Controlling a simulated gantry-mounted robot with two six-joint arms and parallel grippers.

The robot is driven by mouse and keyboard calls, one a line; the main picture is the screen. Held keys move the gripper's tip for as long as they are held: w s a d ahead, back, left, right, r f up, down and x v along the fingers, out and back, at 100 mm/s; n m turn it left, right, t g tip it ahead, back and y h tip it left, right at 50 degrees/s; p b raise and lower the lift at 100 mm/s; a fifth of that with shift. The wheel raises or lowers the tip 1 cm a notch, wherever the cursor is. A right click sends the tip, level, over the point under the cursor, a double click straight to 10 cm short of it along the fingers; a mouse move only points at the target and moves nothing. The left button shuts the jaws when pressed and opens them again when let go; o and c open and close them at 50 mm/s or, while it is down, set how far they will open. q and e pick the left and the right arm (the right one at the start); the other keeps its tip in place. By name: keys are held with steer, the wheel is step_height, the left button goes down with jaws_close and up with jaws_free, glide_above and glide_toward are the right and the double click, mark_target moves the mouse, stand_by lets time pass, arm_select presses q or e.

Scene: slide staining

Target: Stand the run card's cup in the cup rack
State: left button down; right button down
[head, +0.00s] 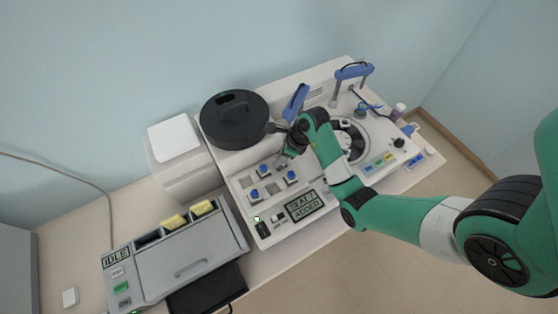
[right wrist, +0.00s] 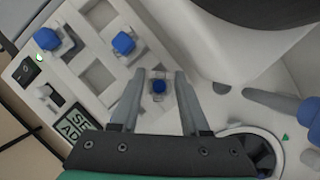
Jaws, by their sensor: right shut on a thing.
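My right gripper (head: 283,160) reaches down over the pale deck of the instrument. In the right wrist view its two grey fingers (right wrist: 158,78) are shut on a blue-topped cup (right wrist: 158,87), which looks upright. This appears to be the blue-topped cup (head: 291,177) by the fingertips in the head view. Two other blue-topped cups (head: 253,193) (head: 264,170) stand on the deck among square recesses; they also show in the right wrist view (right wrist: 48,40) (right wrist: 123,43). I cannot tell whether the held cup touches the deck. My left gripper is not in view.
A dark round lidded vessel (head: 235,119) stands close behind the recesses. A display (head: 305,206) reading "SEAL? ADDED" is at the deck's front. A dark carousel (head: 350,140) lies to the right. A grey station (head: 180,262) marked "IDLE" with yellow pieces stands left. An empty square recess (right wrist: 97,75) shows beside the fingers.

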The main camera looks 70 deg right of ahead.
steer(key=shift+f, duration=0.5)
steer(key=c, duration=0.7)
jaws_free()
steer(key=shift+r, duration=0.35)
steer(key=p+v, duration=0.7)
steer(key=v, duration=0.5)
steer(key=shift+r, duration=0.15)
